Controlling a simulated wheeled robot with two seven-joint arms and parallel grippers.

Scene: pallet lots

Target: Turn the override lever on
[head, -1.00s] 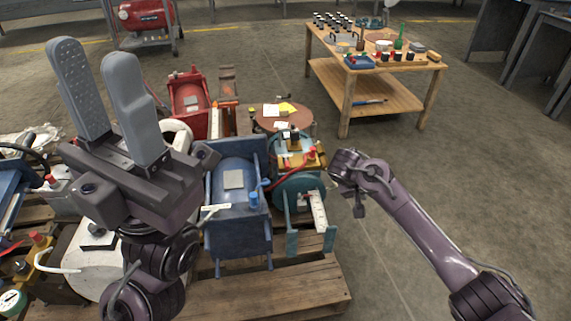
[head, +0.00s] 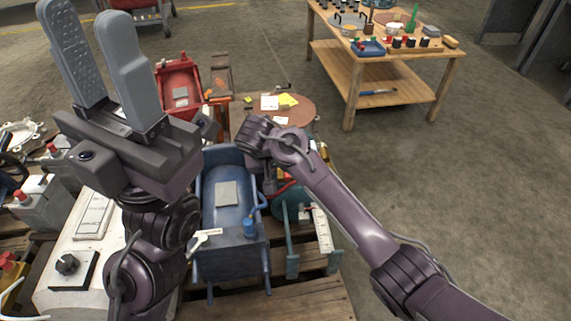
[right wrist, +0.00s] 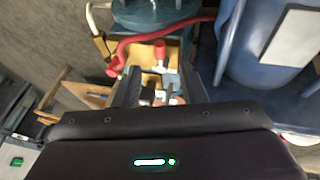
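No readable label shows which part is the override lever. In the right wrist view a red-capped part (right wrist: 160,50) stands on a yellow block (right wrist: 140,57) beside a bent red hose or handle (right wrist: 122,48). My right gripper (right wrist: 160,82) is open, its fingers pointing toward that block; small white and dark parts show between them, and contact cannot be told. In the head view my right wrist hides the gripper and most of the block. My left gripper (head: 85,18) is raised, open and empty.
A teal machine (head: 292,205) stands right of the blue one on a wooden pallet (head: 300,298). A red machine (head: 178,82) and round brown top (head: 290,112) stand behind. A white box with a black knob (head: 68,265) is front left. A wooden table (head: 395,60) is back right; floor right is clear.

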